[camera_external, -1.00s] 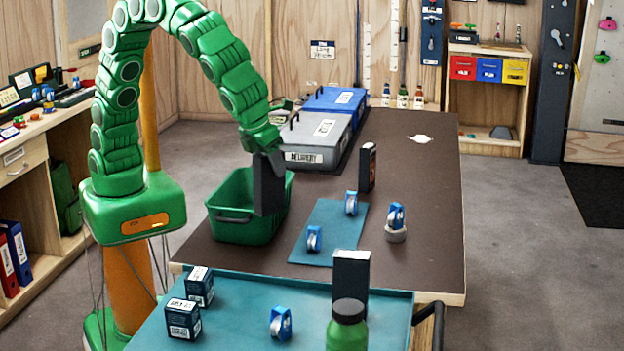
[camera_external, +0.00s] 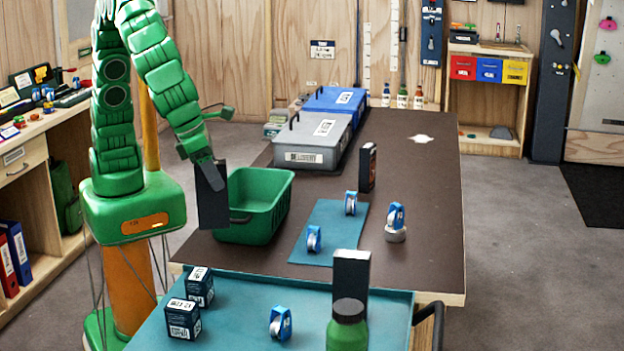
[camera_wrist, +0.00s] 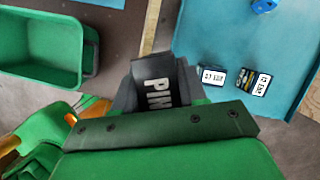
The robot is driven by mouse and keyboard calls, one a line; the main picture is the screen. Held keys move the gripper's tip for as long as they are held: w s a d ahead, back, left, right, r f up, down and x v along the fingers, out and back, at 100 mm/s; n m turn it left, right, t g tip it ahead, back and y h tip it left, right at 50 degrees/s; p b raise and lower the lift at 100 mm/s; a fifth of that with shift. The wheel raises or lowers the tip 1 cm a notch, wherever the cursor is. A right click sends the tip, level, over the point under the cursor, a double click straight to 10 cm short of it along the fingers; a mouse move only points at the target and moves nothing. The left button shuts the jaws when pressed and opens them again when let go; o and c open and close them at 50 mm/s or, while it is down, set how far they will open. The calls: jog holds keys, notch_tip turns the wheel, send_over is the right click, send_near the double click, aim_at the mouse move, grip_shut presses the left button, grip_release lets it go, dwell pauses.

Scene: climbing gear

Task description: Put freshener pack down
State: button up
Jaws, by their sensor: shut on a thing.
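My gripper (camera_external: 205,172) is shut on a tall dark box, the freshener pack (camera_external: 212,205), which hangs roughly upright below it. The pack is left of the green bin, over the table's left edge; its height above the table is hard to tell. In the wrist view the pack (camera_wrist: 158,85) sits between the fingers with white letters "PIN" showing, the rest hidden. The green bin (camera_external: 262,215) looks empty in the wrist view (camera_wrist: 40,75).
A teal tray (camera_external: 240,310) at the front holds two small dark boxes (camera_external: 192,303), a blue pulley (camera_external: 280,323), a dark box (camera_external: 350,270) and a green bottle (camera_external: 347,330). A teal mat (camera_external: 328,225) holds two pulleys. A grey case (camera_external: 312,140) stands behind the bin.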

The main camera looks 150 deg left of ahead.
jog(key=w+a+f, duration=0.1)
jog(key=w+f, duration=1.1)
jog(key=shift+w+a+f, duration=0.25)
jog(key=shift+w+a, duration=0.05)
jog(key=shift+a, duration=0.05)
dwell(0.4)
jog(key=shift+f, duration=0.15)
jog(key=o, duration=1.1)
